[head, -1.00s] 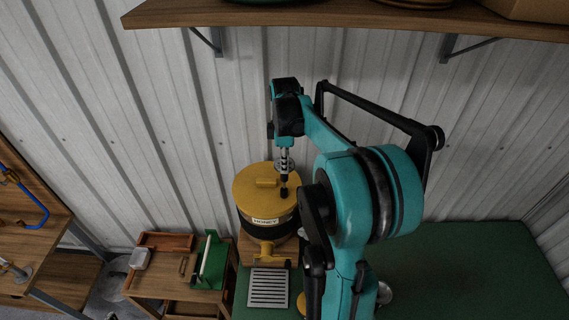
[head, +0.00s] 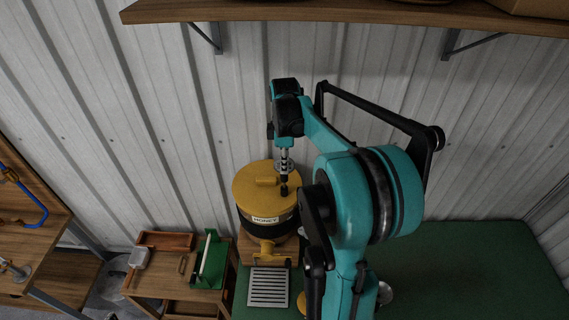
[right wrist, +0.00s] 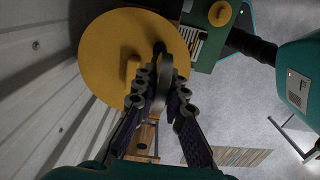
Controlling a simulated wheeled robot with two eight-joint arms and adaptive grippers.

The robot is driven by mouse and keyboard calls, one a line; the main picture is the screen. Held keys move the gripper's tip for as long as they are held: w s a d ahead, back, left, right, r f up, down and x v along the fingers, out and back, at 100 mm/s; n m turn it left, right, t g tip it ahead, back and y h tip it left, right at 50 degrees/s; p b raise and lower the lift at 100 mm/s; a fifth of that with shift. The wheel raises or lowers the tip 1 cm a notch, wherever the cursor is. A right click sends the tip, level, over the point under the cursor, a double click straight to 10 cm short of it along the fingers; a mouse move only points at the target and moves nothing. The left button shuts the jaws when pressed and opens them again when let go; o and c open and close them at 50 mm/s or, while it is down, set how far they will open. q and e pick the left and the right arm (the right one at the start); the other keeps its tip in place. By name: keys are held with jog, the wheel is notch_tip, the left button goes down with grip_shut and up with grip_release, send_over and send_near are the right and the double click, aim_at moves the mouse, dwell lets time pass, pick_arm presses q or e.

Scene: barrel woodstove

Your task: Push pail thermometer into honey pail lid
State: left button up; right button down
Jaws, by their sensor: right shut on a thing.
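The honey pail (head: 265,229) stands by the wall in the head view, with a round yellow lid (head: 249,187) that has a raised handle. The lid also shows in the right wrist view (right wrist: 103,60). My right gripper (head: 284,166) points down over the right part of the lid. In the right wrist view its fingers (right wrist: 160,95) are shut on the pail thermometer (right wrist: 167,75), a grey disc seen nearly edge-on. A dark spot (right wrist: 159,47) shows on the lid just beyond it. Whether the stem is in the lid I cannot tell. My left gripper is not in view.
A slotted grey plate (head: 268,287) lies in front of the pail's yellow spout (head: 266,254). The corrugated wall (head: 130,120) is close behind, under a wooden shelf (head: 350,14). The green surface at right is largely clear.

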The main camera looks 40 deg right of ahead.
jog(key=shift+f+b, duration=1.05)
jog(key=shift+f, duration=0.35)
jog(key=c, duration=1.5)
grip_release()
jog(key=shift+r, duration=0.1)
jog(key=shift+r+p, duration=2)
jog(key=shift+r, duration=0.95)
notch_tip(320, 180, up, 12)
